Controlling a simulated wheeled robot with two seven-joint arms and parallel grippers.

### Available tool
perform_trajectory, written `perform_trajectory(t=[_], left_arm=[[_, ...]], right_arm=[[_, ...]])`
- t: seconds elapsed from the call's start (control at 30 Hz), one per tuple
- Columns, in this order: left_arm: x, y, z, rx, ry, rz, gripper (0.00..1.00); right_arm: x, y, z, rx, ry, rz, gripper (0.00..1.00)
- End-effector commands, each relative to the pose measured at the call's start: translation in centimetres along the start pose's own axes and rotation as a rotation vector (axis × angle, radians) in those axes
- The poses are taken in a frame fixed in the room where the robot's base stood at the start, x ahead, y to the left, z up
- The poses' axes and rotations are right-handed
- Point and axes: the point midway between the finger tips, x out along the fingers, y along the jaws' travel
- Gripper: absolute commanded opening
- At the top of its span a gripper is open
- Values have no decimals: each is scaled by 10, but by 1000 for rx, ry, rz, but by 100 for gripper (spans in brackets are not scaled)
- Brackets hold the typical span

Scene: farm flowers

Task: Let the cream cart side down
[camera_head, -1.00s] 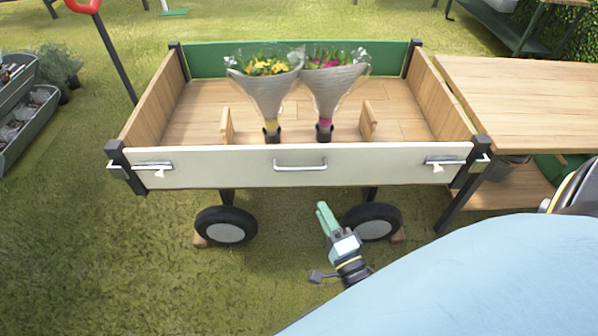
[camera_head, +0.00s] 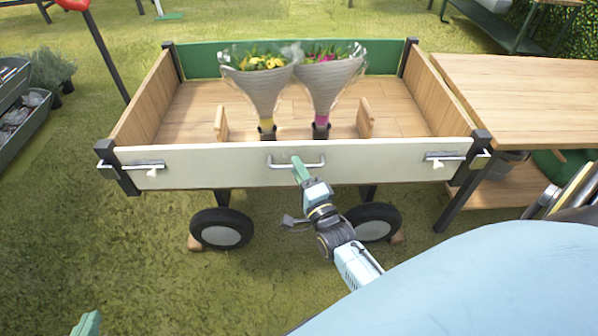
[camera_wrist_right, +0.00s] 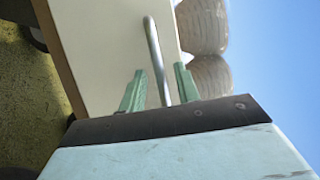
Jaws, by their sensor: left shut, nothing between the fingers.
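The cream cart side (camera_head: 220,168) stands upright along the near side of the cart. A metal handle (camera_head: 318,164) is at its middle, and a latch bar sits near each end, the left latch (camera_head: 132,165) and the right latch (camera_head: 452,157). My right gripper (camera_head: 300,170) is at the handle. In the right wrist view, my right gripper (camera_wrist_right: 160,90) is open, with the handle bar (camera_wrist_right: 155,55) between its green fingers and the cream side (camera_wrist_right: 105,50) behind. Only the green fingertips of my left gripper (camera_head: 87,325) show at the lower left; they are shut and empty.
Two wrapped bouquets, a yellow one (camera_head: 262,85) and a pink one (camera_head: 327,80), stand inside the cart. A wooden table (camera_head: 530,100) adjoins the cart on the right. Planter trays (camera_head: 20,115) stand at the left. Grass in front is open.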

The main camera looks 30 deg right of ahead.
Motion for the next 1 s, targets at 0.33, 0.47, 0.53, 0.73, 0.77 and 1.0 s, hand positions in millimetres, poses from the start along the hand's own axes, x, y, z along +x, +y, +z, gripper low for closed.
perform_trajectory(t=[0.33,0.47,0.53,0.73,0.77,1.0], left_arm=[[0,0,-1,0,4,0,0],[0,0,-1,0,3,0,0],[0,0,-1,0,3,0,0],[0,0,-1,0,3,0,0],[0,0,0,0,3,0,0],[2,2,-9,0,56,5,0]], right_arm=[[1,0,0,-1,0,0,22],[0,0,0,-1,0,0,5],[0,0,0,-1,0,0,0],[0,0,0,-1,0,0,0],[0,0,0,-1,0,0,0],[-2,2,-1,-7,4,-13,0]])
